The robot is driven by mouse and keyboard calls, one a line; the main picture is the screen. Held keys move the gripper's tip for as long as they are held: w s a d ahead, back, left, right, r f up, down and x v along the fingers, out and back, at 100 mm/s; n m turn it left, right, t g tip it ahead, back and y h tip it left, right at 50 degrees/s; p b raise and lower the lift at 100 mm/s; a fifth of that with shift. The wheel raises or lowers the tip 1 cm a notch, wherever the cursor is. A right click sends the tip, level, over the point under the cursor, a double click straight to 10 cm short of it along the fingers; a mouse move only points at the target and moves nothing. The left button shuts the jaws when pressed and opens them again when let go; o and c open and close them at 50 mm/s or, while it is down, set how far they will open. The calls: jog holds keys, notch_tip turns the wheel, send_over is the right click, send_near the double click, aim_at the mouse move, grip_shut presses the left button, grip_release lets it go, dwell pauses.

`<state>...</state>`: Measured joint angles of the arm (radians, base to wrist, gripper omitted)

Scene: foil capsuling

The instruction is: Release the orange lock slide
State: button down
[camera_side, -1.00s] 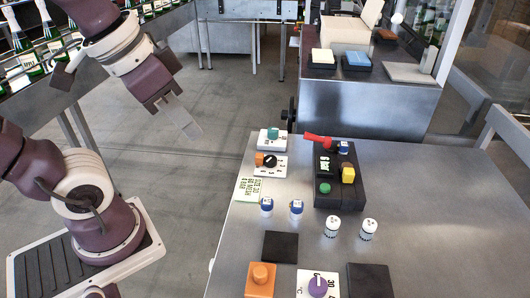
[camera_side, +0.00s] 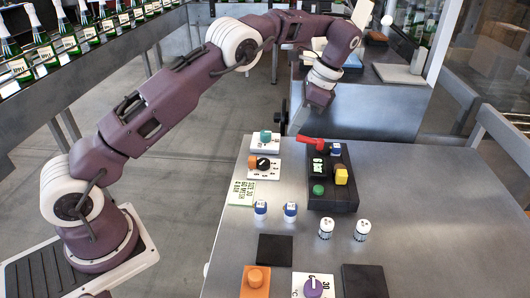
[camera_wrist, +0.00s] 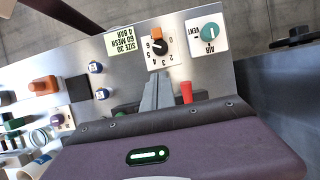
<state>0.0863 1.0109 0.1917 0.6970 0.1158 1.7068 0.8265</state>
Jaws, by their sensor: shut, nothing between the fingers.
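The orange lock slide (camera_side: 252,161) is a small block on the left side of a white dial plate with a black knob (camera_side: 264,163). In the wrist view the orange slide (camera_wrist: 156,33) shows at the far edge of that plate, beyond the black knob (camera_wrist: 159,47). My gripper (camera_side: 299,121) is above the back edge of the table, behind and to the right of the dial plate. In the wrist view its fingers (camera_wrist: 157,85) are together and empty, apart from the slide and pointing toward the dial plate.
A teal knob (camera_side: 265,136) marked AIR VENT sits behind the dial. A red lever (camera_side: 309,141) on a black box (camera_side: 333,196) stands to the right. Blue-capped and white-capped vials (camera_side: 326,229) stand in front. An orange button (camera_side: 255,276) is near the front.

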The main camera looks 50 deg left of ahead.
aim_at(252, 159)
jog(key=x, duration=0.9)
jog(key=shift+s+a+f, duration=0.2)
jog(key=shift+s+a, duration=0.4)
jog(key=shift+s+a+f, duration=0.25)
jog(key=shift+s+a, duration=0.7)
jog(key=shift+s+a, duration=0.95)
jog(key=shift+s, duration=0.05)
jog(key=shift+w+d, duration=0.1)
jog(key=w+d, duration=0.3)
jog(key=shift+w+r, duration=0.1)
jog(key=shift+r, duration=0.25)
jog(key=v, duration=0.9)
jog(key=shift+r, duration=0.2)
